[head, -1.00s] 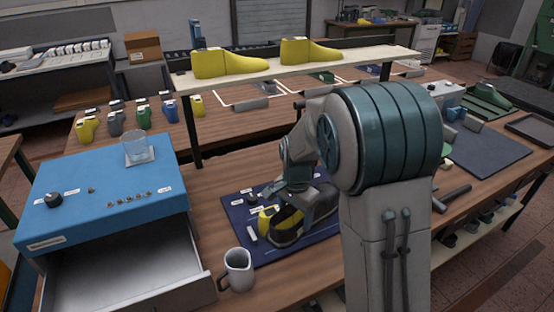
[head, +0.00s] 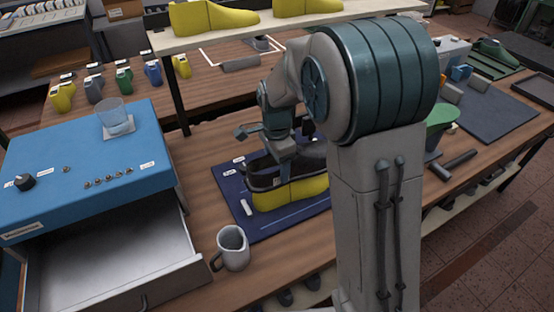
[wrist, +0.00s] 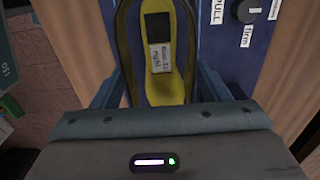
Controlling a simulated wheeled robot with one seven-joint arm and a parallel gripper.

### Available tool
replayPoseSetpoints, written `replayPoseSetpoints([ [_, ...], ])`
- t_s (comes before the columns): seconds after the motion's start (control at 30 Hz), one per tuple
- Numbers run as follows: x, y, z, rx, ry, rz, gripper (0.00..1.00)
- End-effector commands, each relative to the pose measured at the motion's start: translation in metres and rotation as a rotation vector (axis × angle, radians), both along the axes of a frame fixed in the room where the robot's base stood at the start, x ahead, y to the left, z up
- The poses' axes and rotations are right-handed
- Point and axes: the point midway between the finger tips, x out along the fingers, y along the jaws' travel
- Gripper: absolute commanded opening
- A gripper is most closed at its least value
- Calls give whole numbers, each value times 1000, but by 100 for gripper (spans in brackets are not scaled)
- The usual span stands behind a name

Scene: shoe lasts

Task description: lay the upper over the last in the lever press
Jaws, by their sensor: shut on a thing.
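The dark upper (head: 262,176) sits over the yellow last (head: 290,192) on the navy base of the lever press (head: 262,226). The last's yellow lower side shows below the upper in the head view. In the wrist view the last (wrist: 165,25), with a white label, shows inside the upper's dark rim (wrist: 124,40). My gripper (wrist: 158,88) is shut on the upper, with a finger at each side. In the head view my gripper (head: 283,152) is above the upper and partly hides it. Whether the upper is fully seated, I cannot tell.
A grey mug (head: 233,248) stands in front of the press. A blue cabinet (head: 75,160) with an open drawer (head: 110,270) is at left, a glass (head: 116,118) on top. A shelf (head: 290,27) with yellow lasts spans behind. A hammer (head: 455,162) lies at right.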

Motion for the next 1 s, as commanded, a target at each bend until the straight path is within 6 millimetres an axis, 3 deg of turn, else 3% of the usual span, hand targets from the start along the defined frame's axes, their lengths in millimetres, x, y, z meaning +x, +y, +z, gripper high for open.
replayPoseSetpoints([
  [1.0,0,-1,-62,-1,-1,-9,44],
])
